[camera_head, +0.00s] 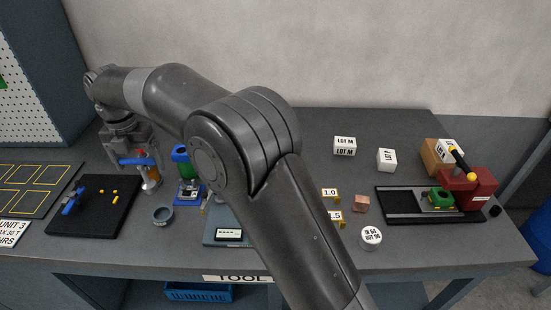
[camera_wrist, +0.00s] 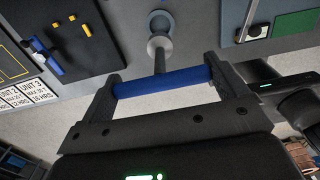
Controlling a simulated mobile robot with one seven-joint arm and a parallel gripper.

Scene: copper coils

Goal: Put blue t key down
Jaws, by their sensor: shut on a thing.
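The blue t key (camera_head: 138,161) is in my gripper (camera_head: 135,158) at the left of the bench. In the wrist view my gripper (camera_wrist: 163,85) is shut on the ends of its blue crossbar (camera_wrist: 163,82). Its grey shaft (camera_wrist: 160,60) points away from my gripper, towards a small grey cup (camera_wrist: 160,20). The cup also shows in the head view (camera_head: 163,215). I cannot tell how high the key is above the bench.
A black mat (camera_head: 95,220) holds a blue tool (camera_head: 72,202) and yellow pieces (camera_head: 102,191). A green-and-blue device (camera_head: 183,165) and an orange-topped holder (camera_head: 150,178) stand nearby. A marked board (camera_head: 35,190) is far left. My arm hides the bench middle.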

